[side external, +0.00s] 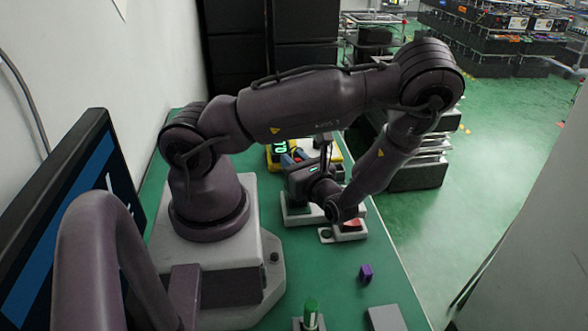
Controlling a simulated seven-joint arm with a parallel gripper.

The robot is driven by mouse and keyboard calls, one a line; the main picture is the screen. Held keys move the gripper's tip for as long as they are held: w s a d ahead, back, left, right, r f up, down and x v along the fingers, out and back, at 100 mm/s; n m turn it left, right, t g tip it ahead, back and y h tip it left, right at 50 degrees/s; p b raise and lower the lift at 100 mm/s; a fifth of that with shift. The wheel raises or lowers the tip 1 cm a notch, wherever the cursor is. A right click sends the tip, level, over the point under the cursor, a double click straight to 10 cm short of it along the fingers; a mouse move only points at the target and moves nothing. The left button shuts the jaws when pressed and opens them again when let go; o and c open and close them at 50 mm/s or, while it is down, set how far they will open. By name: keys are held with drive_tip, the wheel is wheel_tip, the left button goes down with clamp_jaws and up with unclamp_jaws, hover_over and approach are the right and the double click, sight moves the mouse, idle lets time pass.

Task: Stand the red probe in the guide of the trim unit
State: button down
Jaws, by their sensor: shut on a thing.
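My gripper (289,161) is at the far part of the green bench, by a yellow unit (277,152) with a dark, marked face. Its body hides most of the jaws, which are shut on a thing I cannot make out. Small blue and red parts (300,154) show beside the jaws. I cannot tell whether the red one is the probe. A pale unit with a red top (351,225) and a dark round button stands below my wrist. I cannot tell which unit is the trim unit, and its guide is not clear.
A small purple block (366,272) and a grey block (386,318) are on the bench (335,275). A monitor (75,215) stands at left. Free bench lies between the purple block and the red-topped unit.

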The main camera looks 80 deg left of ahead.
drive_tip(key=shift+f, duration=0.85)
drive_tip(key=shift+f, duration=0.1)
drive_tip(key=c, duration=1)
unclamp_jaws()
drive_tip(key=v, duration=1.1)
drive_tip(key=d+r+n+t+h, duration=0.2)
drive_tip(key=r+n+t+h, duration=0.2)
drive_tip(key=r, duration=0.4)
drive_tip(key=d+r+n+t+h, duration=0.3)
drive_tip(key=r+n+t+h, duration=0.1)
drive_tip(key=r+h, duration=0.3)
drive_tip(key=d+r+n+t+h, duration=0.2)
drive_tip(key=r+n+t+h, duration=0.2)
drive_tip(key=r, duration=0.7)
drive_tip(key=shift+s+d+n+t+h, duration=0.3)
drive_tip(key=shift+d+n+h, duration=0.1)
drive_tip(key=shift+n+h, duration=0.35)
